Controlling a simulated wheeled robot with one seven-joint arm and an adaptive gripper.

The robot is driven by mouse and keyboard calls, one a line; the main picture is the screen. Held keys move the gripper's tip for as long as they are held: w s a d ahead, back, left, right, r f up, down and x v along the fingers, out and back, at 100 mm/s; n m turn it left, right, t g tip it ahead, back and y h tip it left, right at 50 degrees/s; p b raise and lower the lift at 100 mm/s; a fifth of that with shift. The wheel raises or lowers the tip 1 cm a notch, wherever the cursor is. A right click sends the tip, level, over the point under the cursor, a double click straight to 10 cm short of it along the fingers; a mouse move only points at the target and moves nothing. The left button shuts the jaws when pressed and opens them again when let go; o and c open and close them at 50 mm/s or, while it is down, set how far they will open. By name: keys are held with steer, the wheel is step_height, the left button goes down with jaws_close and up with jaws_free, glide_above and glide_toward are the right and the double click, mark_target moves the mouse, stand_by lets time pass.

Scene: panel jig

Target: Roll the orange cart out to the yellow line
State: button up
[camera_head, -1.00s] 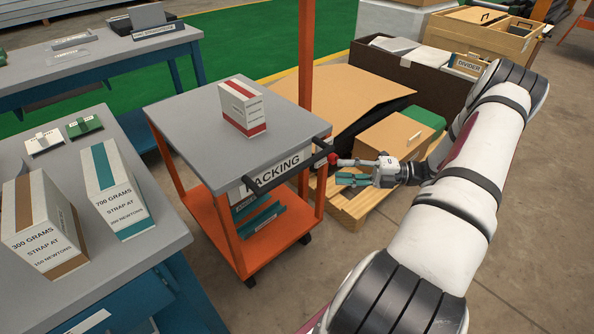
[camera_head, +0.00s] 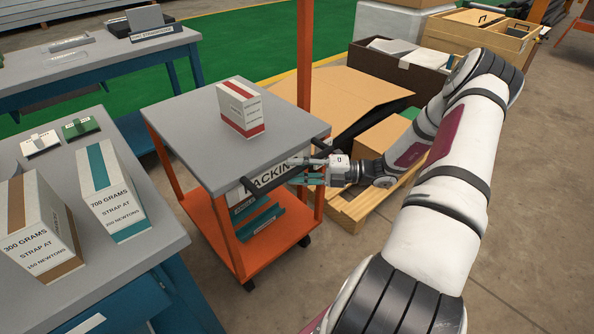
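The orange cart (camera_head: 222,235) stands in the middle of the head view, with a grey top (camera_head: 185,115) and orange posts and lower shelf. Part of the handle is hidden behind the gripper. A yellow line (camera_head: 277,77) runs along the green floor behind the cart.
A white box with red bands (camera_head: 241,108) stands on the cart's top. Grey benches (camera_head: 150,215) are at the left, close to the cart. A pallet with cartons (camera_head: 345,205) is close at the right. Bare concrete floor (camera_head: 320,285) lies in front.

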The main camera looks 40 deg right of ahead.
jaws_close()
steer(key=shift+s, duration=0.1)
steer(key=s+p, duration=0.7)
steer(key=s, duration=2.2)
steer(key=shift+s+d, duration=0.4)
steer(key=shift+d, duration=0.05)
jaws_free()
steer(key=shift+d, duration=0.1)
